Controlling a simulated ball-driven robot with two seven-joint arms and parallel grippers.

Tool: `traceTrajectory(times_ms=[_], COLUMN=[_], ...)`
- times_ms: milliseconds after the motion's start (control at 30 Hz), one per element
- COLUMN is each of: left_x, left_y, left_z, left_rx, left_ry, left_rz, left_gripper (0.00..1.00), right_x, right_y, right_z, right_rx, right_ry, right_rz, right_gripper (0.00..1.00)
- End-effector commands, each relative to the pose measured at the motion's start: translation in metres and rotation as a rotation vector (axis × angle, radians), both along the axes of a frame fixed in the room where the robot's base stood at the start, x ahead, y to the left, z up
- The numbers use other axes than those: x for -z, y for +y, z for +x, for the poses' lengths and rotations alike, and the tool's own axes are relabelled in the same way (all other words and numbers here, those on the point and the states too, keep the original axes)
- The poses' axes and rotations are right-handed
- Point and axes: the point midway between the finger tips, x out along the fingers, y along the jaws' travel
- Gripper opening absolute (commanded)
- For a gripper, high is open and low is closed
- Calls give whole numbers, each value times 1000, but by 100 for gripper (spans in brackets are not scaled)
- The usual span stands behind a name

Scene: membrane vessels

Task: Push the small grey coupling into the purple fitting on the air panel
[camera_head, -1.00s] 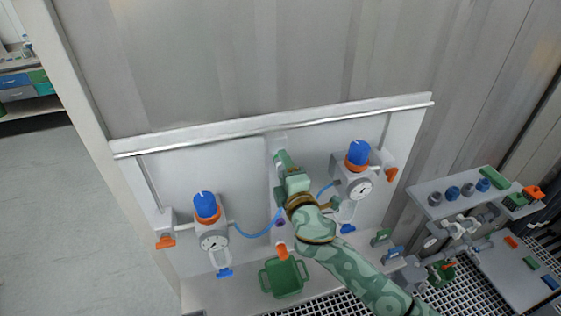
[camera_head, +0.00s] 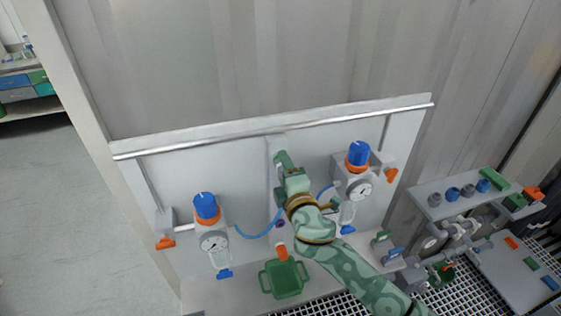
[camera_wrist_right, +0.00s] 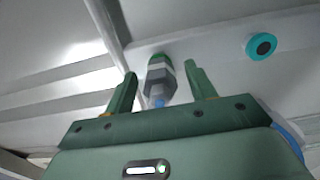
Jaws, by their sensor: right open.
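My right gripper (camera_head: 281,156) is open in front of the upper middle of the air panel (camera_head: 250,165). In the right wrist view its two fingers (camera_wrist_right: 161,88) stand on either side of a small grey coupling (camera_wrist_right: 160,76), with a visible gap at each side. A blue hose end (camera_wrist_right: 158,101) is at the coupling's near end, and a green ring (camera_wrist_right: 158,58) is at its far end. Whether the coupling sits in that ring I cannot tell. The purple fitting (camera_head: 281,223) shows lower on the panel's middle strip, beside my arm. In the head view my gripper hides the coupling.
A teal ring fitting (camera_wrist_right: 262,46) is right of the fingers. Blue-knobbed regulators stand left (camera_head: 206,208) and right (camera_head: 357,157) of my arm, with blue hoses. An orange part (camera_head: 282,252) and a green tray (camera_head: 286,280) are below. A cluttered bench (camera_head: 470,200) is at right.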

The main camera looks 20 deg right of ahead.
Motion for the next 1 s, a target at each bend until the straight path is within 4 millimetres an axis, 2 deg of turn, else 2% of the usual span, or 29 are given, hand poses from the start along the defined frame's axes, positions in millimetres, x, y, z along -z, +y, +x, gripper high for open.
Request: traceTrajectory(times_ms=[233,267,433,467,667,1000], left_x=[-1,-1,-1,-1,-1,-3], left_y=[0,0,0,0,0,0], left_z=[0,0,0,0,0,1], left_rx=[0,0,0,0,1,0], left_ry=[0,0,0,0,0,-2], left_rz=[0,0,0,0,0,-1], left_gripper=[34,34,34,34,34,34], right_x=[0,0,0,0,0,0], right_y=[0,0,0,0,0,0], right_z=[0,0,0,0,-1,-14], right_rx=[0,0,0,0,0,0], right_ry=[0,0,0,0,0,1], right_rz=[0,0,0,0,0,0], right_gripper=[55,50,3,0,0,0])
